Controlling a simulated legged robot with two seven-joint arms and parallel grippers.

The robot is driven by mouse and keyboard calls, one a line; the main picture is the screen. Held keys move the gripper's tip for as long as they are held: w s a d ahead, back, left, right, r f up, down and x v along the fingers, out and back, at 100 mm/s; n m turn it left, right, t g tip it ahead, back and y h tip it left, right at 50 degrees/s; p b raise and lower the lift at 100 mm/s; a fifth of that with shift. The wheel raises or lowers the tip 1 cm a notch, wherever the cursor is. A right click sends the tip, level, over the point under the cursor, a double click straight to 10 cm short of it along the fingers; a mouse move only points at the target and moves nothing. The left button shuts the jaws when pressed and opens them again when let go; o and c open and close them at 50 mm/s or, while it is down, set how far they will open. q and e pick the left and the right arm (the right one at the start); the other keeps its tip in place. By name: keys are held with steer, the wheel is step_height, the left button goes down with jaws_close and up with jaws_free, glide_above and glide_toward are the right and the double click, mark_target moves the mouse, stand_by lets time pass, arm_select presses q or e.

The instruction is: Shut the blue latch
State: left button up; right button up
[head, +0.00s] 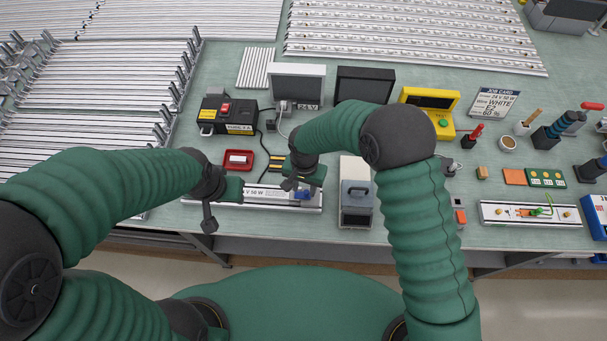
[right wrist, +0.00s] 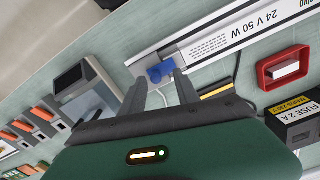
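The blue latch (head: 303,194) sits near the right end of a silver light bar marked 24 V 50 W (head: 262,195) at the table's front edge. In the right wrist view the blue latch (right wrist: 160,73) lies between and just beyond my right gripper's fingertips (right wrist: 160,78). The two fingers are apart with nothing held; contact with the latch cannot be told. In the head view my right gripper (head: 290,185) is over the bar's right part, just left of the latch. My left gripper (head: 209,222) hangs at the bar's left end, by the table edge; its opening is unclear.
A red tray (head: 239,168) and black fuse box (head: 228,115) stand behind the bar on the left. A grey box-shaped device (head: 356,212) stands just right of the latch. A thin cable runs down near the gripper.

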mark_target(303, 195)
step_height(303, 195, up, 15)
steer(key=b, duration=0.2)
steer(key=shift+a, duration=0.2)
steer(key=shift+f, duration=0.1)
steer(key=s+d+f+n+t+b, duration=0.1)
steer(key=s+d, duration=0.4)
steer(key=d, duration=0.6)
steer(key=s+d+f+n+t+b, duration=0.1)
steer(key=s+d+f+b, duration=0.3)
steer(key=d, duration=0.8)
steer(key=shift+s+d+f+n+t, duration=0.15)
steer(key=shift+s+f+n+t, duration=0.15)
steer(key=shift+s+f+n, duration=0.55)
steer(key=shift+s+a+r+m, duration=0.2)
steer(key=shift+s+r+m, duration=0.05)
steer(key=shift+m, duration=0.1)
